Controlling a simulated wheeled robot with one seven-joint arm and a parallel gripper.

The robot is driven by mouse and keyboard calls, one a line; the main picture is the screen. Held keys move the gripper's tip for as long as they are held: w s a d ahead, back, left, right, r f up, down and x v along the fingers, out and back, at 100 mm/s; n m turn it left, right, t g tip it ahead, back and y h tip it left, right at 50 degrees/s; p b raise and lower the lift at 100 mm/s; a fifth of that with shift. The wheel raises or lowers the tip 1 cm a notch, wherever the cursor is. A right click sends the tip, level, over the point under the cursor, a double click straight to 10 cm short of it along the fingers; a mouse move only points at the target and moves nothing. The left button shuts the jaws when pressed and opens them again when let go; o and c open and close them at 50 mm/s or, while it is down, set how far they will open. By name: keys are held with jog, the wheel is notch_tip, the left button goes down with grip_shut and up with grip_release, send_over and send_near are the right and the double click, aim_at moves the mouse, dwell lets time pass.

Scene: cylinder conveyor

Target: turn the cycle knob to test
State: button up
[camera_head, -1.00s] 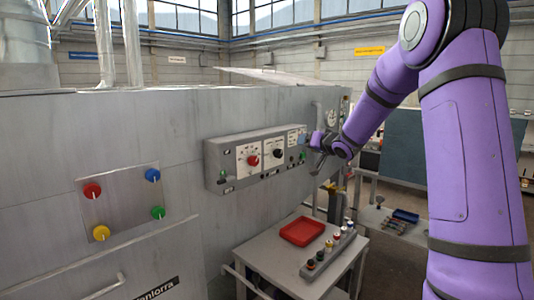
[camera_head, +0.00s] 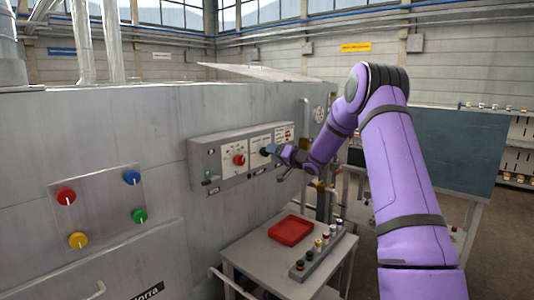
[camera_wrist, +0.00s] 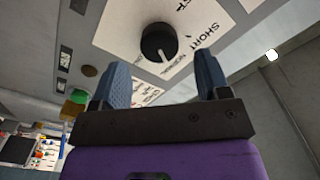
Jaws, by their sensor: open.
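The black cycle knob (camera_wrist: 157,42) sits on a white label plate in the wrist view. Its white pointer aims down and slightly right, close to the word NORMAL. SHORT is printed further round, and a partly cut-off word ending in "ST" stands beyond it. My gripper (camera_wrist: 162,68) is open, with blue fingers apart on either side below the knob and nothing between them. In the head view, my gripper (camera_head: 275,158) is in front of the right part of the grey control box (camera_head: 208,190) and partly hides the knob's area.
A red knob (camera_head: 239,160) is to the left on the same box. A green button (camera_wrist: 77,97) shows by the left finger. A table with a red tray (camera_head: 290,230) and a rack of small items (camera_head: 318,255) stands below. Another panel with several coloured knobs (camera_head: 66,196) is at left.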

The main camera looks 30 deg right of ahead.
jog(key=shift+x, duration=2.2)
jog(key=c, duration=0.9)
